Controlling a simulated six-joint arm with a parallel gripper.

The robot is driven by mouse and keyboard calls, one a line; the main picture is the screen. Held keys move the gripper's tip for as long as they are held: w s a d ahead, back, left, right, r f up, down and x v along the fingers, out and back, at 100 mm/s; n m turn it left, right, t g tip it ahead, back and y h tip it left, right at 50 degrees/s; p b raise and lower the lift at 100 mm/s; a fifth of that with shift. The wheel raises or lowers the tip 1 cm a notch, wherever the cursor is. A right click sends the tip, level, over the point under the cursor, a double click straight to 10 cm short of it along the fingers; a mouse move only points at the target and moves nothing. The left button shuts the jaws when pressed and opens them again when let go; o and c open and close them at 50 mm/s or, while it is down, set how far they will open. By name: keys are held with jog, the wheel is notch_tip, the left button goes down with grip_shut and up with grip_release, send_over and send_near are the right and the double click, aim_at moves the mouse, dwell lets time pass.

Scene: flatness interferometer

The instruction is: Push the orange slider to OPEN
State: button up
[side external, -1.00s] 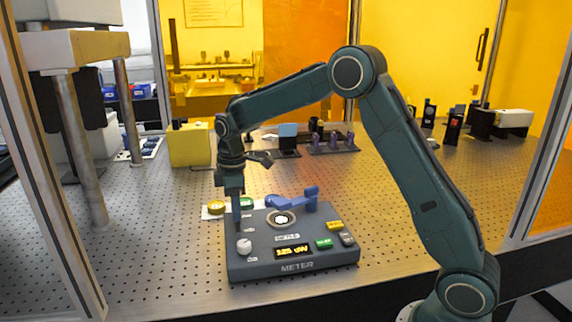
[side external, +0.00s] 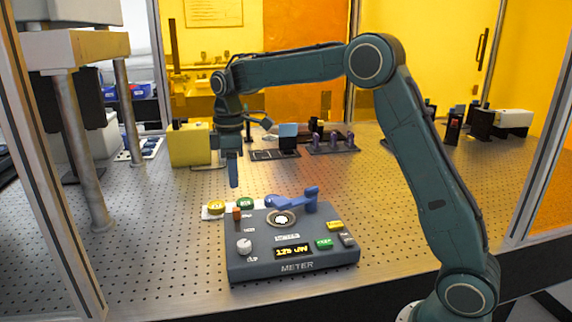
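The meter box (side external: 310,265) sits on the perforated table, with a lit yellow display (side external: 291,251) on its top face. The small orange slider (side external: 237,213) stands at the box's back left corner, above a white knob (side external: 244,246). The labels beside the slider are too small to read surely. My gripper (side external: 233,184) points down and hangs in the air above and behind the slider, apart from it. Its fingers appear as one narrow shape, so I cannot tell whether they are open or shut.
A blue lever (side external: 293,200) lies at the box's back edge near a round port. Green and yellow buttons (side external: 324,243) are on its right side. Yellow and green round knobs (side external: 216,206) sit behind it. A yellow block (side external: 190,146) stands farther back. The table left of the box is clear.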

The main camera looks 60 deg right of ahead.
notch_tip(320, 180, up, 5)
jog(key=shift+f, duration=0.2)
dwell(0.4)
jog(key=s+a+r+m+t, duration=0.1)
jog(key=s+r+m, duration=0.15)
jog(key=s, duration=0.55)
jog(key=s+a+r+m+t, duration=0.1)
jog(key=s+r+m+t, duration=0.15)
jog(key=s, duration=0.55)
jog(key=s+f+m+t, duration=0.1)
jog(key=s+f+m, duration=0.1)
jog(key=s, duration=0.6)
jog(key=s+f+m+t, duration=0.1)
jog(key=s+f, duration=0.3)
jog(key=s, duration=0.4)
jog(key=shift+s+a+f+m, duration=0.15)
jog(key=shift+s+a+m, duration=0.2)
jog(key=shift+a+m, duration=0.15)
